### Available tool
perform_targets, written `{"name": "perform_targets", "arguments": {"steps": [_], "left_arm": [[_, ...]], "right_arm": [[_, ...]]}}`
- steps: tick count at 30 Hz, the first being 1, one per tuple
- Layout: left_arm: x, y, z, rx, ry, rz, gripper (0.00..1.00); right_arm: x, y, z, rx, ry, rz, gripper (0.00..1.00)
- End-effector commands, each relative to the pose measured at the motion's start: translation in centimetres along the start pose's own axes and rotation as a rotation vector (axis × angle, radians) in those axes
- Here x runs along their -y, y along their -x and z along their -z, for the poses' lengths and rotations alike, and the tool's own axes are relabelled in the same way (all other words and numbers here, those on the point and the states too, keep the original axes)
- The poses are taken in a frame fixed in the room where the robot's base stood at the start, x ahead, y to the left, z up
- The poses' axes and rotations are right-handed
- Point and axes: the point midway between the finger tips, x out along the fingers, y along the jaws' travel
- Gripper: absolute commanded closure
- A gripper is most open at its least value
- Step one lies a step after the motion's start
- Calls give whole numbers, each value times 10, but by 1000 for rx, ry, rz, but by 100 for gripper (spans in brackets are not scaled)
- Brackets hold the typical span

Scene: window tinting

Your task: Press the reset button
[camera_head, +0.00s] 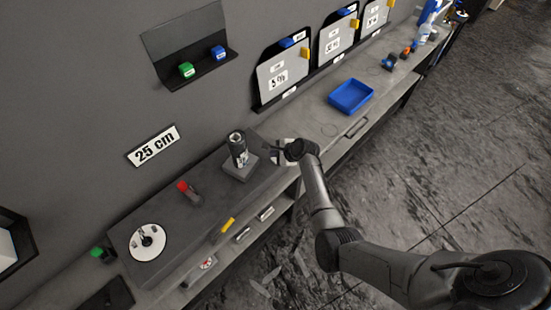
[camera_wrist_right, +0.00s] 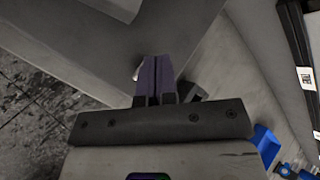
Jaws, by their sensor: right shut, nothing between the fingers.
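My right gripper (camera_head: 280,150) reaches over the bench at the right end of the raised grey block (camera_head: 205,215). In the right wrist view its purple-grey fingers (camera_wrist_right: 154,80) are together and empty, in front of a plain grey surface. A small dark object (camera_wrist_right: 190,91) shows just beside and behind the fingertips; contact cannot be told. No part is readable as a reset button. A red-topped piece (camera_head: 183,187) and a yellow piece (camera_head: 227,226) are on the block. A green-topped piece (camera_head: 97,252) is left of it. My left gripper is not in view.
A dark cylinder (camera_head: 237,148) stands on the block, with a white disc (camera_head: 147,242) at its left end. A blue tray (camera_head: 351,96) is on the bench to the right. A wall shelf (camera_head: 208,68) holds green and blue cubes. Labelled panels (camera_head: 285,73) line the wall.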

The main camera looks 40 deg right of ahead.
Motion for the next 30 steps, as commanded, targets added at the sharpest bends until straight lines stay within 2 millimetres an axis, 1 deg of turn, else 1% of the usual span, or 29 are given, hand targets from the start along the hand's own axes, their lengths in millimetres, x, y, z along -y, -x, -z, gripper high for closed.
{"name": "perform_targets", "arguments": {"steps": [11, 21, 30], "left_arm": [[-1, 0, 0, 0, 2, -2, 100], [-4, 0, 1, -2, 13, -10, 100], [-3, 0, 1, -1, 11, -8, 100]], "right_arm": [[0, 0, 0, 0, 0, 0, 100], [-4, -6, 4, -1, 0, 0, 100], [-4, -6, 4, 0, 0, 0, 100]]}}
